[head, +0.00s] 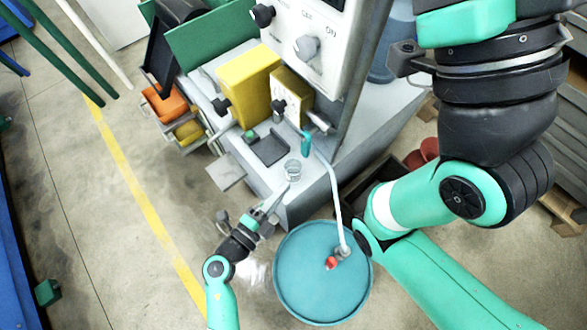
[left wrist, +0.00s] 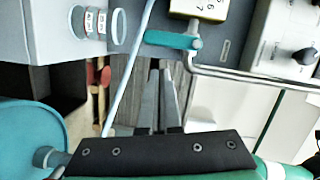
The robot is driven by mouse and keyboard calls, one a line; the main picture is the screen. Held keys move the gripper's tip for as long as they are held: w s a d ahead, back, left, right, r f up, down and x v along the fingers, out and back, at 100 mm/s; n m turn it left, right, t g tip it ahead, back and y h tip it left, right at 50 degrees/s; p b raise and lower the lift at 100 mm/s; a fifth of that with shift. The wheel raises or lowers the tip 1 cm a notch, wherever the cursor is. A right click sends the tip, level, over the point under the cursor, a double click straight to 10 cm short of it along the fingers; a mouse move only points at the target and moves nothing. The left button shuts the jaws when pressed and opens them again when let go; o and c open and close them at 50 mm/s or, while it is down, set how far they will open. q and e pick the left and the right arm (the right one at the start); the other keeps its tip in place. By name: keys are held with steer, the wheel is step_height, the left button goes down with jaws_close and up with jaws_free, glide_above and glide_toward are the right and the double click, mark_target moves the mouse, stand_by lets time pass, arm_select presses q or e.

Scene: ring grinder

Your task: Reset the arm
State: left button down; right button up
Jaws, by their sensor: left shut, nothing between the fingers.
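My left gripper (head: 272,203) is in the lower middle of the head view, at the front edge of the grey machine table (head: 318,192), just left of the blue drum. Its fingers also show in the left wrist view (left wrist: 161,68), close together, shut with nothing between them. A small clear ring-shaped piece (head: 292,168) stands on the table just beyond the fingertips. My right arm crosses the right side of the head view; its gripper is out of the picture.
A blue drum (head: 308,285) with a pale hose (head: 335,195) stands right of my left gripper. The white control box (head: 312,35) and yellow blocks (head: 248,85) are at the back. An orange bin (head: 165,105) is at the left.

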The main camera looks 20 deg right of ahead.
arm_select(q)
steer(key=shift+s+a, duration=0.25)
steer(key=shift+a, duration=0.1)
